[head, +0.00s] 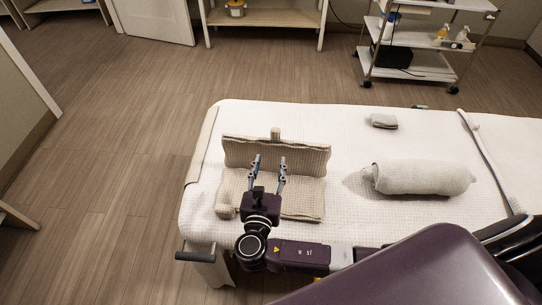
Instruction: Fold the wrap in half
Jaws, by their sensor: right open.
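The beige wrap (305,198) lies near the left end of the white-covered treatment bed (365,222). Its near part looks flat, while its far part looks raised as a wide band across the back. A small tab sticks up at the middle of the far edge, and a rolled bit shows at the near left corner. My right gripper (269,168) is over the middle of the wrap, fingers spread and pointing at the raised band. Nothing shows between the fingers; I cannot tell whether they touch the fabric. The gripper hides part of the near half. My left gripper is not in view.
A rolled white towel (423,178) lies to the right on the bed, with a small folded cloth (384,121) behind it. A trolley (418,65) and a wooden shelf (268,18) stand behind. The floor at left is clear.

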